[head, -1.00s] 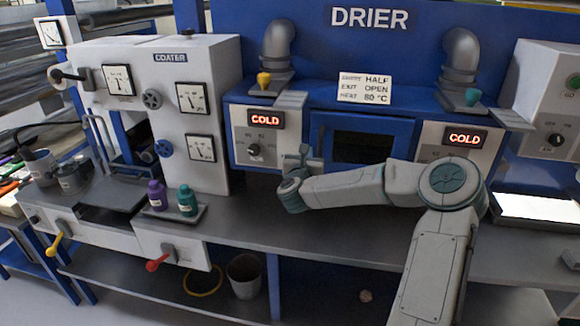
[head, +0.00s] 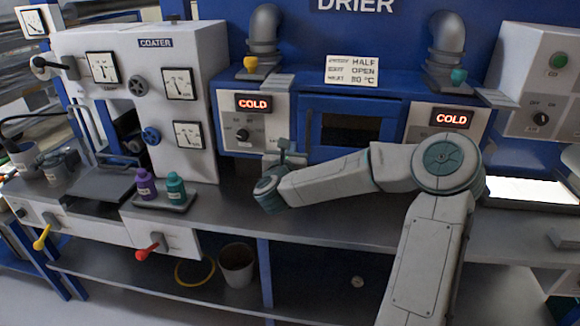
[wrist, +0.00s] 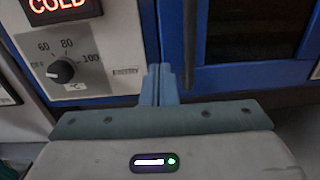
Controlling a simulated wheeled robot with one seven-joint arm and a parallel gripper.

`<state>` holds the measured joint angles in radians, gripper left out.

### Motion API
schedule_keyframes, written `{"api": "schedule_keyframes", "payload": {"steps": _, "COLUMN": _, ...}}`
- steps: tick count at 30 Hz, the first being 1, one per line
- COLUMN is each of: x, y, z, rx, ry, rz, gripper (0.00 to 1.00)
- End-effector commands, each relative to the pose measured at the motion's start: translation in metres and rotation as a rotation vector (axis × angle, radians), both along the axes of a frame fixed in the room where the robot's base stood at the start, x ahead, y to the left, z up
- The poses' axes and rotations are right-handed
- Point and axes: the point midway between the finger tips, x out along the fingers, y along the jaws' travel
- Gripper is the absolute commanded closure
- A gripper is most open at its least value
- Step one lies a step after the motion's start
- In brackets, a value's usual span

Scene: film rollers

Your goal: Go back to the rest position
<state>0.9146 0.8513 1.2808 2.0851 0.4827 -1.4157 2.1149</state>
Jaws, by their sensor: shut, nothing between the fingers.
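My gripper (wrist: 160,85) is shut and empty. In the wrist view its closed fingers point up in front of the drier's blue front, beside the left control panel with its black temperature knob (wrist: 62,71). In the head view my gripper (head: 284,148) is partly hidden behind my wrist. It is in front of the drier (head: 300,82), right of the left knob (head: 243,135), above the grey bench. My arm stretches leftward, bent at the elbow on the right. Whether the fingers touch the drier front cannot be told.
The coater (head: 125,45) stands left, with a purple bottle (head: 146,185) and a teal bottle (head: 176,188) on a small tray. A red lever (head: 146,251) and a yellow lever (head: 42,237) stick out below. The bench (head: 330,215) is clear around my arm. A bin (head: 237,265) stands underneath.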

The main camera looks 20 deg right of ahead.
Motion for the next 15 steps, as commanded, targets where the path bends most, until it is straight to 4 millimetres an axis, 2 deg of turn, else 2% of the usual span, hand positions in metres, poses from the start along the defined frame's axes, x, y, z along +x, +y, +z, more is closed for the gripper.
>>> {"api": "schedule_keyframes", "payload": {"steps": 1, "x": -0.011, "y": 0.004, "z": -0.002, "rx": -0.003, "ry": 0.001, "rz": -0.001, "gripper": 1.0}}
{"api": "schedule_keyframes", "payload": {"steps": 6, "x": -0.04, "y": 0.015, "z": -0.003, "rx": -0.003, "ry": 0.003, "rz": -0.007, "gripper": 1.0}}
{"api": "schedule_keyframes", "payload": {"steps": 12, "x": -0.058, "y": 0.025, "z": -0.002, "rx": 0.001, "ry": 0.003, "rz": -0.007, "gripper": 1.0}}
{"api": "schedule_keyframes", "payload": {"steps": 15, "x": -0.06, "y": 0.031, "z": -0.002, "rx": -0.021, "ry": 0.014, "rz": 0.01, "gripper": 1.0}}
